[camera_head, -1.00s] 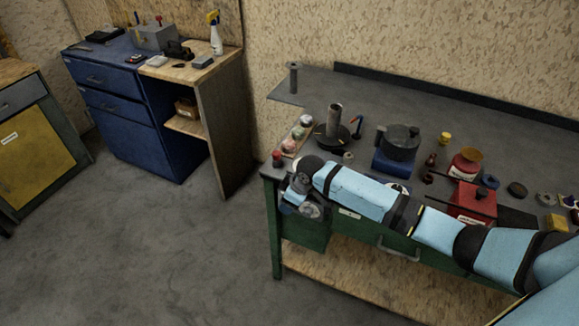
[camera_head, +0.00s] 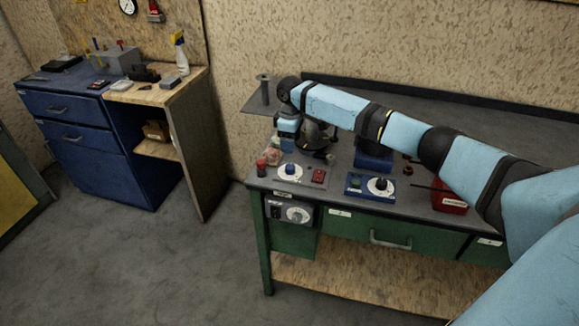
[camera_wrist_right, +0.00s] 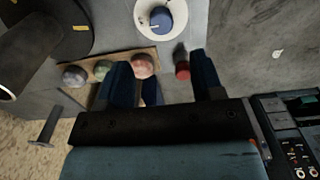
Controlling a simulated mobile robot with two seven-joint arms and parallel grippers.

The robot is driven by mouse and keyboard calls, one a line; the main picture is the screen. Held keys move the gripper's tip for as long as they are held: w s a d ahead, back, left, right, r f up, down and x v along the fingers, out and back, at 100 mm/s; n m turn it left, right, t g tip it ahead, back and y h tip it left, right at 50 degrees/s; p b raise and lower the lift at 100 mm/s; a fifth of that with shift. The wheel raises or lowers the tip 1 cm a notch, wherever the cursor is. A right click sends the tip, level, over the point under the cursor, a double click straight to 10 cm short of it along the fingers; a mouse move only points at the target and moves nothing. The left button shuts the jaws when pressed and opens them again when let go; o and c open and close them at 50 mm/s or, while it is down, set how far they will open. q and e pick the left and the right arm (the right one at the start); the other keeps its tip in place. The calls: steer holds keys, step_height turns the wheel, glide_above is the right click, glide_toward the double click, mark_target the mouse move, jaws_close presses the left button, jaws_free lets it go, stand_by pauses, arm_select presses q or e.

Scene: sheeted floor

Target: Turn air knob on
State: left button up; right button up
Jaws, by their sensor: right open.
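A blue knob on a round white dial (camera_head: 290,171) sits on the bench top near its left front corner; it also shows in the right wrist view (camera_wrist_right: 161,18). A second dial with a black knob (camera_head: 381,185) is on a blue box to its right. A third dial (camera_head: 297,214) is on a panel under the bench's front edge. I cannot read which is labelled air. My right gripper (camera_head: 287,143) is above the bench's left end, behind the blue knob and apart from it. In the wrist view its fingers (camera_wrist_right: 160,62) are open. My left gripper is not in view.
A red button (camera_head: 261,167) stands left of the blue knob, a red switch (camera_head: 318,176) right of it. Coloured balls (camera_wrist_right: 75,75) lie on a wooden strip near the fingers. A dark upright cylinder (camera_wrist_right: 25,50) is close by. Floor left of the bench is clear.

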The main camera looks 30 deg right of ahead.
mark_target(290, 166)
step_height(290, 166, down, 10)
steer(key=shift+a+f, duration=0.1)
stand_by(0.4)
steer(key=c, duration=0.9)
